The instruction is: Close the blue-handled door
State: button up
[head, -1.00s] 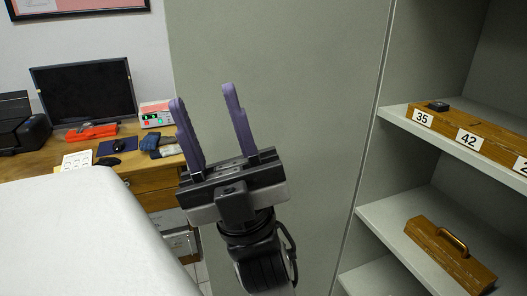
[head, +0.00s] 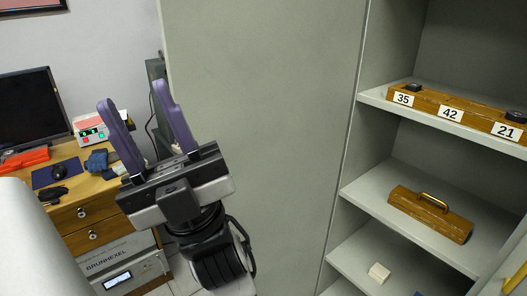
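No blue handle shows in the head view. A large plain grey panel (head: 265,110) stands beside the open shelving; I cannot tell whether it is a door or the cabinet's side. At the lower right edge, part of a pale panel (head: 497,278) with a yellow bar-like piece (head: 515,278) shows, mostly cut off. My gripper (head: 133,95) is in front of the grey panel's left part, pointing up, with its two purple fingers apart and nothing between them.
Grey shelves (head: 372,97) at right hold a numbered wooden block (head: 470,114), a wooden box with a brass handle (head: 428,215) and a small white block (head: 379,272). A wooden desk (head: 80,205) with monitor (head: 30,112) stands at left. A white surface (head: 35,240) fills the lower left.

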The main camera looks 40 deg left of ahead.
aim_at(272, 82)
jog(key=k+j+z, duration=0.1)
jog(key=j, duration=0.2)
jog(key=k+j+z, duration=0.1)
jog(key=j, duration=0.2)
jog(key=k+j+z, duration=0.1)
jog(key=j, duration=0.2)
jog(key=j+z, duration=0.1)
jog(key=j, duration=0.2)
jog(key=k+j+z, duration=0.1)
jog(key=j, duration=0.25)
jog(key=k+j+z, duration=0.1)
jog(key=j, duration=0.2)
jog(key=j+z, duration=0.2)
jog(key=j, duration=0.75)
jog(key=i+j, duration=0.15)
jog(key=j, duration=0.25)
jog(key=i+j+z, duration=0.1)
jog(key=j, duration=0.3)
jog(key=k+l+u, duration=0.45)
jog(key=k+l, duration=0.2)
jog(key=k, duration=0.15)
